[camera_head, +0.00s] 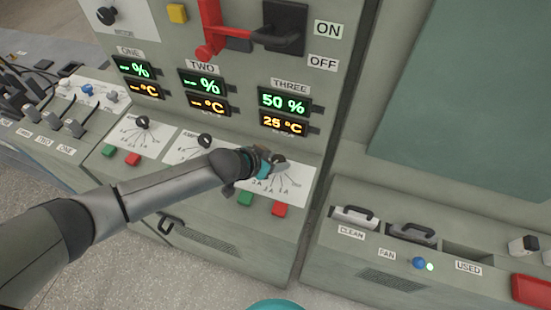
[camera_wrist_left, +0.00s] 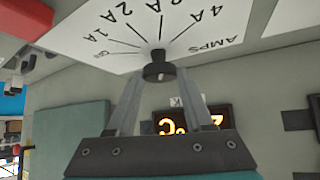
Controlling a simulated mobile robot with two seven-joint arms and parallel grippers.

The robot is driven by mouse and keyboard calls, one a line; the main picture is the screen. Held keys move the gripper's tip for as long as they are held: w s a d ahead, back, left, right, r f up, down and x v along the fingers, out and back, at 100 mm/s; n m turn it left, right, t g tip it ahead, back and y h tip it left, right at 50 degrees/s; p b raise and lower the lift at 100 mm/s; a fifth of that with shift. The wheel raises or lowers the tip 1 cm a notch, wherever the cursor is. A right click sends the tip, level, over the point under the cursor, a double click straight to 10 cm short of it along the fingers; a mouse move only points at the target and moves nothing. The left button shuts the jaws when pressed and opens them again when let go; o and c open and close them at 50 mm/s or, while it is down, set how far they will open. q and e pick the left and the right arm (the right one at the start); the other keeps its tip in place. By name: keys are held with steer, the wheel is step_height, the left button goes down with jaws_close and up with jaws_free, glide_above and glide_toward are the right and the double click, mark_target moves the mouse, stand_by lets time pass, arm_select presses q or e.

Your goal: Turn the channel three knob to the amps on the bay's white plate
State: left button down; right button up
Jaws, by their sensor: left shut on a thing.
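The channel three knob (camera_wrist_left: 160,70) is small and dark. It stands on a white dial panel (camera_head: 294,184) below the display marked THREE. In the left wrist view the dial panel (camera_wrist_left: 205,52) appears upside down, with lines fanning out to marks such as 1 A, 2 A and 4 A and the word AMPS. My left gripper (camera_wrist_left: 156,84) is shut on the knob, one finger on each side. In the head view the left gripper (camera_head: 268,162) partly covers the knob and panel. I cannot tell which mark the knob points to. My right gripper is not in view.
The channel three display (camera_head: 284,113) reads 50 % and 25 °C. A green button (camera_head: 245,198) and a red button (camera_head: 280,209) sit just below the dial. A red lever (camera_head: 210,30) is above. The bay (camera_head: 375,245) at right has slots marked CLEAN and USED.

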arm_select(q)
steer(key=shift+c, duration=1.4)
jaws_free()
steer(key=p+v, duration=0.3)
steer(key=v, duration=1.2)
steer(key=shift+s+r, duration=0.1)
